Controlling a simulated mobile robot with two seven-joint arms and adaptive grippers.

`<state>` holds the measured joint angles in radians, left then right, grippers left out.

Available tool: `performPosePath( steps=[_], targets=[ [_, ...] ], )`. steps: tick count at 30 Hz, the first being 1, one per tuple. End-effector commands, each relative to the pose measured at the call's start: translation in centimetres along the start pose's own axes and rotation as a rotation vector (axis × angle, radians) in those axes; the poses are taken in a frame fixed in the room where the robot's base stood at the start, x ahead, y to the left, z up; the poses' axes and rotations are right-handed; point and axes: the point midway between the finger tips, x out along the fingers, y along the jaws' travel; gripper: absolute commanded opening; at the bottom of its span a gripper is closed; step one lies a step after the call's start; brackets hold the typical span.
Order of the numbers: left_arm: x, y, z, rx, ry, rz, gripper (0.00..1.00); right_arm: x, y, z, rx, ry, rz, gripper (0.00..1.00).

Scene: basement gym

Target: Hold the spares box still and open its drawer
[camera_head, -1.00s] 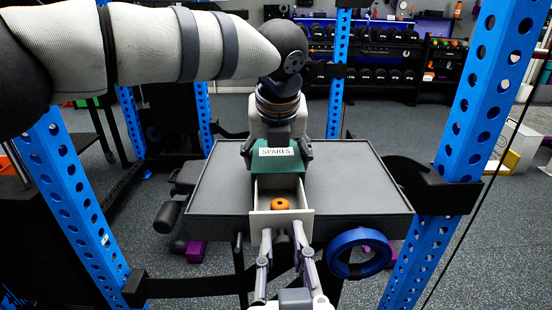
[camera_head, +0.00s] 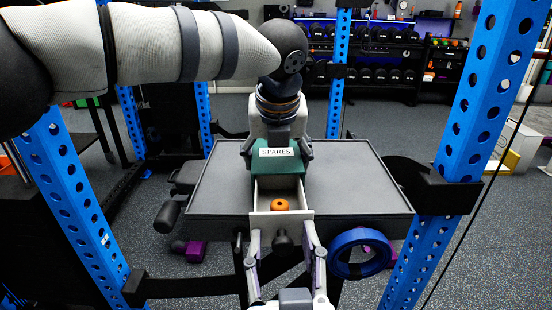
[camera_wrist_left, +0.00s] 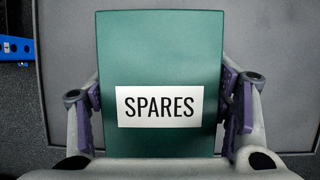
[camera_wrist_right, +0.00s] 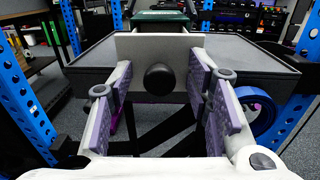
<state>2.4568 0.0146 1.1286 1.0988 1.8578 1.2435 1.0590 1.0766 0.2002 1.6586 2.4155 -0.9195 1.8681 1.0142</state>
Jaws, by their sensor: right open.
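The green spares box (camera_head: 277,161) stands on a grey bench, its SPARES label facing up; it also fills the left wrist view (camera_wrist_left: 160,50). My left gripper (camera_head: 277,150) has a finger on each side of the box, its pads against the sides in the left wrist view. The pale drawer (camera_head: 264,224) is out of the box toward me, its front at the bench's near edge. An orange ring-shaped piece (camera_head: 280,204) lies inside it. My right gripper (camera_head: 282,245) is open, its fingers apart on either side of the black drawer knob (camera_wrist_right: 159,79), not touching it.
The grey bench top (camera_head: 350,185) is bare on both sides of the box. Blue rack posts (camera_head: 460,130) stand left and right. A blue ring (camera_head: 360,254) hangs by the bench's front right. Dumbbell shelves stand far behind.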

Motion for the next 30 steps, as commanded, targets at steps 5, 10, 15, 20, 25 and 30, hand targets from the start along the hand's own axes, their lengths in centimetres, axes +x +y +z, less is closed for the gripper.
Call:
performPosePath(
  steps=[5,10,15,20,25,30],
  targets=[
    [0.0,0.0,0.0,0.000,-0.001,0.000,0.94,0.0,0.0,0.0,0.000,0.000,0.000,0.45],
    [0.0,0.0,0.0,0.000,0.000,0.000,0.94,0.0,0.0,0.0,0.000,0.000,0.000,0.45],
    [-1.2,0.0,0.1,-0.001,-0.002,-0.002,0.94,0.0,0.0,0.0,0.000,0.000,0.000,0.45],
    [-5.4,0.0,0.1,0.000,-0.005,-0.002,0.94,0.0,0.0,0.0,0.000,0.000,0.000,0.45],
    [-9.6,0.0,0.1,-0.001,-0.003,-0.001,0.94,0.0,0.0,0.0,0.000,0.000,0.000,0.45],
    [-11.8,0.0,0.1,-0.001,-0.002,0.000,0.94,0.0,0.0,0.0,0.000,0.000,0.000,0.45]
  ],
)
